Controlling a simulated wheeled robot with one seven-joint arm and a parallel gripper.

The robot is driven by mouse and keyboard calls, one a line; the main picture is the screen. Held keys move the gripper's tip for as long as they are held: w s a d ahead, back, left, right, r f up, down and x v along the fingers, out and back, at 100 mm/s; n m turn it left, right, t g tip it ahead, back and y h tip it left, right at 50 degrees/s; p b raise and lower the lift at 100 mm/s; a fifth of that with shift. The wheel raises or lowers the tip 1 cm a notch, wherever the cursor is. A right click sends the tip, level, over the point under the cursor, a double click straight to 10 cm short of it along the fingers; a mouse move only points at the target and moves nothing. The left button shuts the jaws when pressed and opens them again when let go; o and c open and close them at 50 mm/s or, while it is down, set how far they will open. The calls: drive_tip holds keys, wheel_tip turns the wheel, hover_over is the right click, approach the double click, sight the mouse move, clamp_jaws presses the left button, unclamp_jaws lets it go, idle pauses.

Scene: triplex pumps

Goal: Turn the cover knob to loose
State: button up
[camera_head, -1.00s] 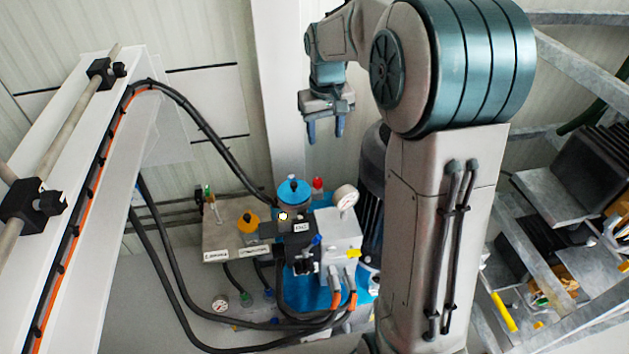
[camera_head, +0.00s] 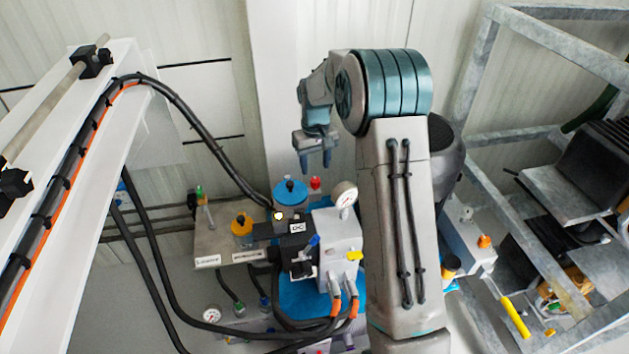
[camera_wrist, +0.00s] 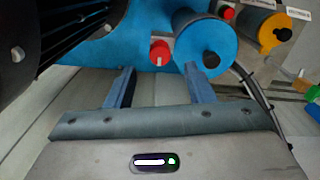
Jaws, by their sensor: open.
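A blue round cap (camera_head: 290,195) with a small dark knob (camera_head: 290,184) on top stands on the pump unit in the head view; in the wrist view the blue cap (camera_wrist: 203,48) and its black knob (camera_wrist: 211,59) are at upper right. Which part is the cover knob I cannot tell for sure. A red knob (camera_head: 315,183) stands just right of the blue cap; in the wrist view the red knob (camera_wrist: 159,54) appears between the fingertips. My gripper (camera_head: 315,166) is open and empty above these parts; its two blue fingers (camera_wrist: 158,72) are spread apart in the wrist view.
A yellow cap (camera_head: 242,230) stands left of the blue one. A pressure gauge (camera_head: 344,195) rises on the grey block (camera_head: 336,240) at the right. Black hoses (camera_head: 200,120) run from a white frame (camera_head: 85,180). A metal rack (camera_head: 490,100) stands at right.

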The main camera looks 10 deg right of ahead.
sight(315, 179)
wheel_tip(315, 179, down, 6)
drive_tip(key=shift+r+b, duration=0.2)
drive_tip(key=shift+b, duration=0.25)
drive_tip(key=c, duration=1)
